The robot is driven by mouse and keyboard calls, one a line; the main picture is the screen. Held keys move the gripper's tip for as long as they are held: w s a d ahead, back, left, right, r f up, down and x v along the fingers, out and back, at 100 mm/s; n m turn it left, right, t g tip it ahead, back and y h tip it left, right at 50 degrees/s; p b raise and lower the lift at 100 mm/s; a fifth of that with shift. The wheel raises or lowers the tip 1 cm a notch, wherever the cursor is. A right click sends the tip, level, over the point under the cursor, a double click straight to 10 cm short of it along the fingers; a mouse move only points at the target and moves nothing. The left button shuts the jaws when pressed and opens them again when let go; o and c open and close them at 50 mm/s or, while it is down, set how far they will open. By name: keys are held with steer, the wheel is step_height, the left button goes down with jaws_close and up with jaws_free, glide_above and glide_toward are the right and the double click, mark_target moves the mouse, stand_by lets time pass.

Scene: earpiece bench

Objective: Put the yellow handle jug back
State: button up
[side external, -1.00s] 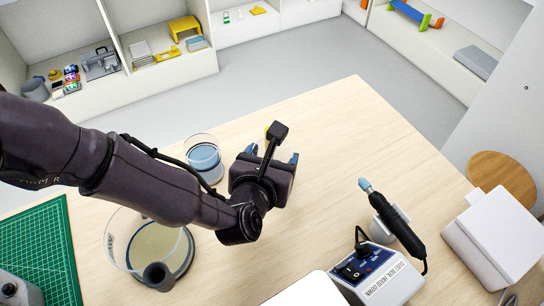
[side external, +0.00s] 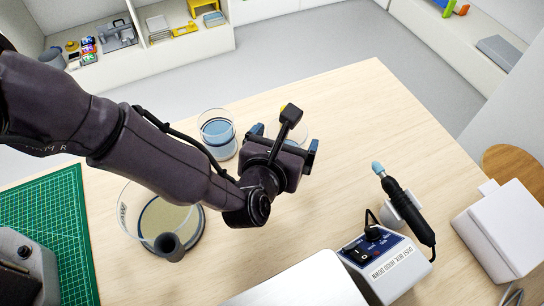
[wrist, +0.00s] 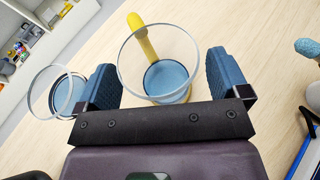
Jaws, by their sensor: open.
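The yellow handle jug (wrist: 158,75) is a clear round vessel with a blue bottom and a yellow handle (wrist: 141,36) on its far side. It stands on the wooden table between my fingers in the wrist view. My gripper (wrist: 167,76) is open, with one blue finger on each side of the jug; I cannot tell whether either touches it. In the side view my gripper (side external: 284,142) hides most of the jug, and only a bit of yellow (side external: 281,107) and pale rim show behind it.
A clear beaker with blue inside (side external: 217,138) stands left of my gripper; it also shows in the wrist view (wrist: 66,97). A large clear jug with a grey handle (side external: 169,246) is nearer. A black tool (side external: 406,207), control box (side external: 385,265) and white box (side external: 500,225) stand right.

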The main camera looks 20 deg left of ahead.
steer(key=v, duration=1)
steer(key=shift+s, duration=0.25)
steer(key=w+a+r+n+g+y, duration=0.2)
steer(key=a+r+n+g+y, duration=0.1)
steer(key=a+r+n, duration=0.8)
steer(key=w+a+r+n+g+y, duration=0.1)
steer(key=a+r+n+g+y, duration=0.4)
steer(key=a, duration=1)
steer(key=s+a+r+n+h, duration=0.4)
steer(key=s+n, duration=0.4)
steer(key=n, duration=0.2)
steer(key=s+a+r+n+h, duration=0.4)
steer(key=s+a+n, duration=0.3)
steer(key=n, duration=0.3)
steer(key=shift+s+r, duration=0.35)
steer(key=shift+s, duration=0.25)
steer(key=shift+a, duration=0.1)
